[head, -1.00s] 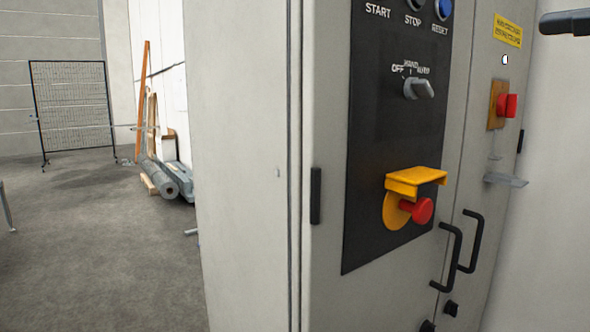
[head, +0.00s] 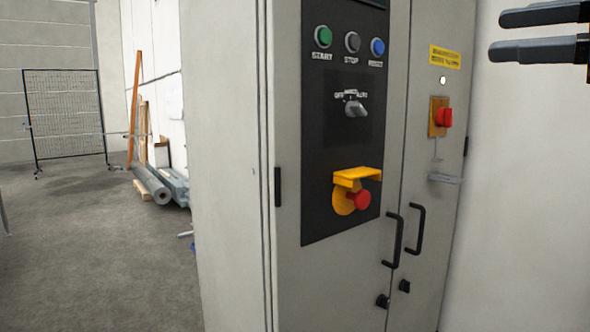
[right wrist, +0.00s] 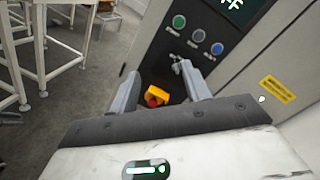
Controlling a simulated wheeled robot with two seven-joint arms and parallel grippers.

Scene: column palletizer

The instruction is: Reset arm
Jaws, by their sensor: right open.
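A grey control cabinet (head: 230,180) stands in the middle of the head view. Its black panel (head: 325,120) carries a green START button (head: 323,37), a grey STOP button (head: 352,42), a blue RESET button (head: 377,47), a selector knob (head: 356,107) and a red emergency stop (head: 358,199) under a yellow guard (head: 357,175). My right gripper (head: 492,34) is at the upper right, open and empty, apart from the panel. In the right wrist view, its two fingers (right wrist: 160,88) are spread, with the emergency stop (right wrist: 153,102) seen between them farther off. My left gripper is not in view.
A red switch (head: 445,118) and two black door handles (head: 407,235) stick out from the cabinet's right side. A mesh panel (head: 66,115) stands behind. The floor (head: 90,250) at left is mostly clear.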

